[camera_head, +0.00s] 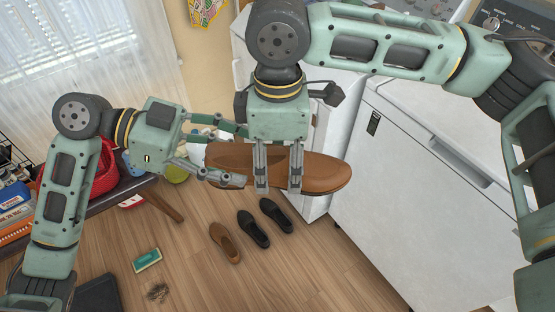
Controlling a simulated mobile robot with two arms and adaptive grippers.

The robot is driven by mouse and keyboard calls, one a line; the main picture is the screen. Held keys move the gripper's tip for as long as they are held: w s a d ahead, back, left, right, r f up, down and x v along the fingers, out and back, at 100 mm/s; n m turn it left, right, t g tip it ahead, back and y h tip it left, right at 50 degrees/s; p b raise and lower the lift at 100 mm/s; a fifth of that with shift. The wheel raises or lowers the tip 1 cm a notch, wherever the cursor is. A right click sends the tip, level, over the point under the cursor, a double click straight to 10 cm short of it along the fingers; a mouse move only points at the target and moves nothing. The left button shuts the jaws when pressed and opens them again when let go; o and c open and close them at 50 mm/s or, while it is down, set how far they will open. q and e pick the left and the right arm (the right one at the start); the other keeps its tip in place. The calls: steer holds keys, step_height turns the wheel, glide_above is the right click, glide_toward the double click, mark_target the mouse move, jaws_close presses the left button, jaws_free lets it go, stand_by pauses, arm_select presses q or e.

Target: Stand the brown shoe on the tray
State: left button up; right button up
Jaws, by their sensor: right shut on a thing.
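Another brown shoe (224,242) lies on the floor. No tray is clearly recognisable; a dark flat thing (97,294) at the lower left is partly hidden.
Two black shoes (253,228) (276,215) lie beside the floor's brown shoe. A green-and-white brush or sponge (147,260) and a dark clump (158,292) are on the floor. A bench (163,200) holds a red basket (120,176). White appliances (420,200) fill the right.

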arm_select(q)
steer(key=o, duration=0.4)
steer(key=shift+c, duration=0.2)
